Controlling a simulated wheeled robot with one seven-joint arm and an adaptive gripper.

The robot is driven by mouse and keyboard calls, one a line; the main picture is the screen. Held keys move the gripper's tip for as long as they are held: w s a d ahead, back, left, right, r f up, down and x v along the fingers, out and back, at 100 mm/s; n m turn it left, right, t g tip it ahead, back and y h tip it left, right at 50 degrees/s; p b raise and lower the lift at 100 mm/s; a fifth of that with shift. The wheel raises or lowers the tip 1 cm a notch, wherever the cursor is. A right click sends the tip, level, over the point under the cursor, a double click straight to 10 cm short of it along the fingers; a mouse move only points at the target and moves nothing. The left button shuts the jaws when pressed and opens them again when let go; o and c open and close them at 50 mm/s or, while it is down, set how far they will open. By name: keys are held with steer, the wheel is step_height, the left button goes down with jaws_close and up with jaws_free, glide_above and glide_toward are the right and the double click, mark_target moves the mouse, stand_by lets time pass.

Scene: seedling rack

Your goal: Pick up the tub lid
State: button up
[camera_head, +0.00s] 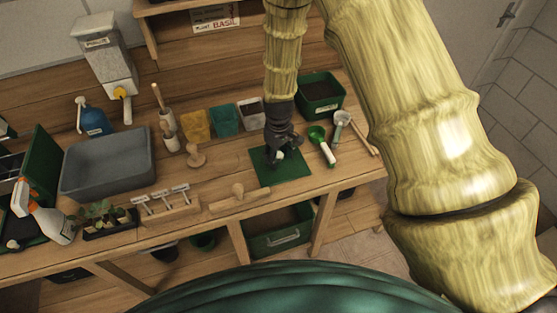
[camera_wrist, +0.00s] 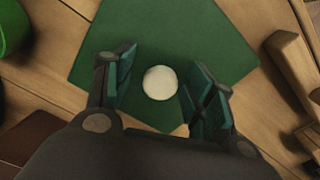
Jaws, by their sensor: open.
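A flat green square (camera_head: 291,172) lies on the wooden bench. A small round white piece (camera_wrist: 160,82) shows on it in the wrist view, and the square's surface (camera_wrist: 150,35) spreads around it. I cannot tell whether the white piece is the tub lid itself, a knob on it, or a separate thing. My gripper (camera_wrist: 155,88) is open above the square, one finger to each side of the white piece, with gaps on both sides. In the head view my gripper (camera_head: 279,158) partly hides the white piece (camera_head: 279,154).
A green tub of dark soil (camera_head: 320,87) stands behind and right. A green scoop (camera_head: 320,140) lies right of the square. A wooden tool (camera_head: 238,196) lies at the front edge.

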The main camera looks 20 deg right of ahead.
steer(key=c, duration=1.2)
steer(key=shift+r, duration=0.1)
